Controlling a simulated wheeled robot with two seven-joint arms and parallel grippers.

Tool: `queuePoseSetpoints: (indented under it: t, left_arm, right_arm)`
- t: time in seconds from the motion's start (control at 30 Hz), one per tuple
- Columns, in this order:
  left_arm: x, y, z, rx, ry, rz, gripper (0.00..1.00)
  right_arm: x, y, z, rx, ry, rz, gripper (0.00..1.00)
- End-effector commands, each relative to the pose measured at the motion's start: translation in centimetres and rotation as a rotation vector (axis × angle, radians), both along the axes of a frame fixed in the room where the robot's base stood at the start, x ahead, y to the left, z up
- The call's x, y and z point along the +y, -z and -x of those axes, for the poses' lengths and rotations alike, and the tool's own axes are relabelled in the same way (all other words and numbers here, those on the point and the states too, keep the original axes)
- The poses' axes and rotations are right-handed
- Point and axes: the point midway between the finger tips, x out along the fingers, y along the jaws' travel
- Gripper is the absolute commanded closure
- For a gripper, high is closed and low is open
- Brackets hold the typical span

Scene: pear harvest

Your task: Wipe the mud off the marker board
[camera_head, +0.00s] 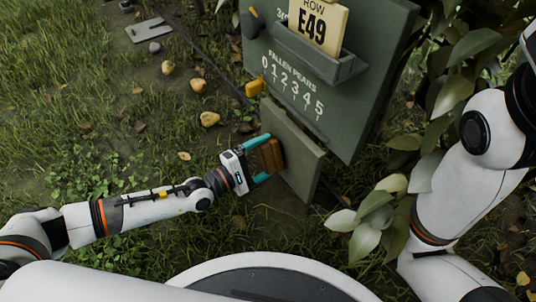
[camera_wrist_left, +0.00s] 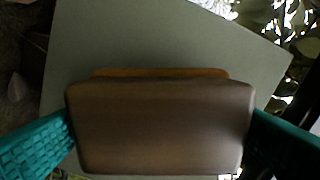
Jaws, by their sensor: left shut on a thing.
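The marker board (camera_head: 345,110) is a grey-green panel at upper centre right in the head view, with an "E49" row card (camera_head: 318,25) and a "FALLEN PEARS" scale from 0 to 5. A smaller plain grey-green panel (camera_head: 300,160) stands below it and fills much of the left wrist view (camera_wrist_left: 150,40). My left gripper (camera_head: 266,157) is shut on a brown wiping block (camera_wrist_left: 160,125) with an orange-brown edge, between teal fingers. The block is at the smaller panel's face; I cannot tell if it touches. I see no clear mud on the panel. My right gripper is out of view.
A tray (camera_head: 315,58) juts from the board under the card. Leafy branches (camera_head: 375,215) crowd the right side near my right arm. Several yellow pears (camera_head: 209,119) lie on the grass at left.

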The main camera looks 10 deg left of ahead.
Motion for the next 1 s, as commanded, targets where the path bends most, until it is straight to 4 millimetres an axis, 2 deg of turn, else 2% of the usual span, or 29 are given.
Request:
queuePoseSetpoints:
  t: [0.5,1.0]
  left_arm:
    - [3.4,0.1,3.5,0.003,0.001,0.0,0.32]
    - [4.0,0.1,4.1,0.003,0.0,-0.002,0.32]
  right_arm:
    - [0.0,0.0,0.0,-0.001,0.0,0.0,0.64]
    - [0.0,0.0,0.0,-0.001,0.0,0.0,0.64]
